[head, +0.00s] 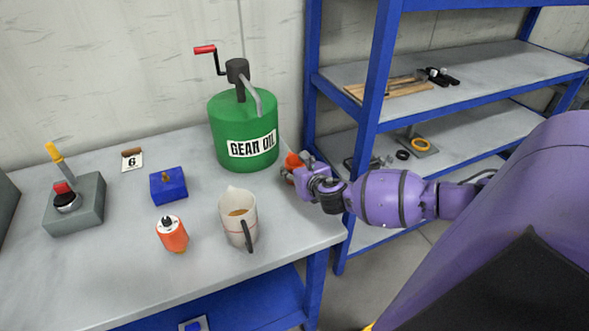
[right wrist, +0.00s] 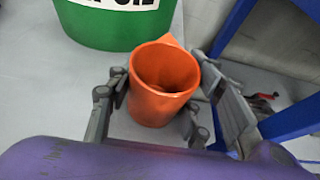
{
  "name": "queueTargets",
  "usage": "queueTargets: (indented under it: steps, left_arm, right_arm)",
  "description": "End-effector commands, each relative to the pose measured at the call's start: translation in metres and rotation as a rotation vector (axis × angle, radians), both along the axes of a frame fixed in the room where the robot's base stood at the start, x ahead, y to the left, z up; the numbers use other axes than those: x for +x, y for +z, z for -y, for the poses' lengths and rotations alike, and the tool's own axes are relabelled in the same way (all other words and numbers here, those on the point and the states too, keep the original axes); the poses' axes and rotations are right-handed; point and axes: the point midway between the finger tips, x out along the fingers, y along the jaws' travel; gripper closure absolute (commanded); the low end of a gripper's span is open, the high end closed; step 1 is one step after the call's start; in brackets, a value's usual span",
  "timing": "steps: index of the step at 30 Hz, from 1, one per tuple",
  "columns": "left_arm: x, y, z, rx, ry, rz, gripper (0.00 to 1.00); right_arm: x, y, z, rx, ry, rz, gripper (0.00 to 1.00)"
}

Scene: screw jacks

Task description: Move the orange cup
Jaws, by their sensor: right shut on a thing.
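The orange cup (head: 292,160) stands at the right end of the grey table, just right of the green gear oil can (head: 243,128). In the right wrist view the orange cup (right wrist: 160,85) is upright, with its open mouth and spout visible. My right gripper (head: 298,168) reaches in from the right. Its fingers are on both sides of the cup and shut on it. In the head view the gripper hides part of the cup. I cannot tell whether the cup's base touches the table. My left gripper is not in view.
A measuring jug (head: 239,217), an orange canister (head: 172,233), a blue box (head: 168,185), a number 6 sign (head: 132,160) and a grey lever box (head: 75,205) stand on the table. A blue-framed shelf (head: 375,90) stands close right of the gripper. The table's front left is clear.

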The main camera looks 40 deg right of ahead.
Motion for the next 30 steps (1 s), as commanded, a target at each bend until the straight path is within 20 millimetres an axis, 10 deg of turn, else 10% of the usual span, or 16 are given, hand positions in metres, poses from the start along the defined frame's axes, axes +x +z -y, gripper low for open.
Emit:
queueTargets:
  steps: [6,17,30]
  left_arm:
    - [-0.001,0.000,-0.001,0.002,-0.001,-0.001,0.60]
    - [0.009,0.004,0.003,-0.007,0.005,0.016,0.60]
    - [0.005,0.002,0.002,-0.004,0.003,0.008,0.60]
  right_arm:
    - [0.000,-0.001,0.000,0.000,0.000,-0.002,0.31]
    - [-0.003,0.001,-0.001,0.001,0.001,-0.001,0.31]
    - [-0.076,0.030,-0.017,-0.001,0.001,-0.004,0.31]
